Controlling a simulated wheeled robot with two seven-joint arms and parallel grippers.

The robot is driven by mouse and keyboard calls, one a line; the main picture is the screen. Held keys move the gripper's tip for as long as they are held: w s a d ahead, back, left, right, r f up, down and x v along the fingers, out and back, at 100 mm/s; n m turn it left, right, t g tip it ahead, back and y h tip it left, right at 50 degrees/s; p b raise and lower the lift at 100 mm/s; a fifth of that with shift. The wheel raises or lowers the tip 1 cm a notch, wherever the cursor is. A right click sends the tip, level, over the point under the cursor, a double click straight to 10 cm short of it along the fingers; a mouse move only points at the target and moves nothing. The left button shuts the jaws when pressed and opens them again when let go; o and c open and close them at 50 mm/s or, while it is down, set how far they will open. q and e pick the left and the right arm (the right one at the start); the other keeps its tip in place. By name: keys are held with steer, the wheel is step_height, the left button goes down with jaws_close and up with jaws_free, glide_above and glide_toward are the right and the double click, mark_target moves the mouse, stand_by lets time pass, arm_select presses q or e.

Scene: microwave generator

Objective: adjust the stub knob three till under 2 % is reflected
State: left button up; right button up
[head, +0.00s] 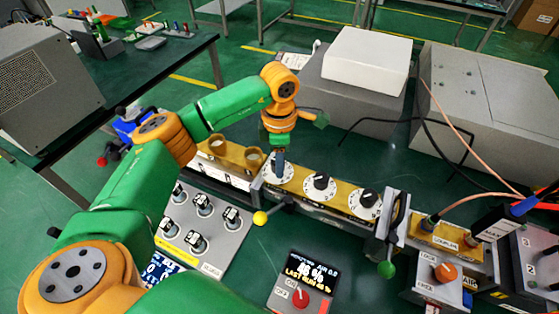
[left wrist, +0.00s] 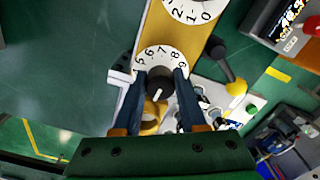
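Three black stub knobs on white numbered dials stand in a row on the gold waveguide in the head view: left (head: 279,168), middle (head: 321,182) and right (head: 368,199). I cannot read which is number three. My left gripper (head: 279,156) points down over the left knob. In the left wrist view its two blue fingers (left wrist: 161,80) stand on either side of that knob (left wrist: 158,84), with gaps seeming to show. The dial (left wrist: 162,58) around it shows 5 to 9. The dark display (head: 305,271) has a percent figure too small to read surely. My right gripper is out of view.
A red ON/OFF knob (head: 301,297) sits below the display. A yellow-ended lever (head: 262,217) and a green-ended lever (head: 387,268) stick out in front of the waveguide. A grey panel of switches (head: 210,255) lies left. Cables (head: 455,150) hang at the right.

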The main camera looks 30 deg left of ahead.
arm_select(q)
steer(key=o, duration=0.4)
steer(key=shift+o, duration=0.2)
steer(key=shift+r, duration=0.1)
step_height(320, 180, up, 6)
steer(key=shift+r+b, duration=0.1)
steer(key=shift+b, duration=0.65)
steer(key=shift+r, duration=0.4)
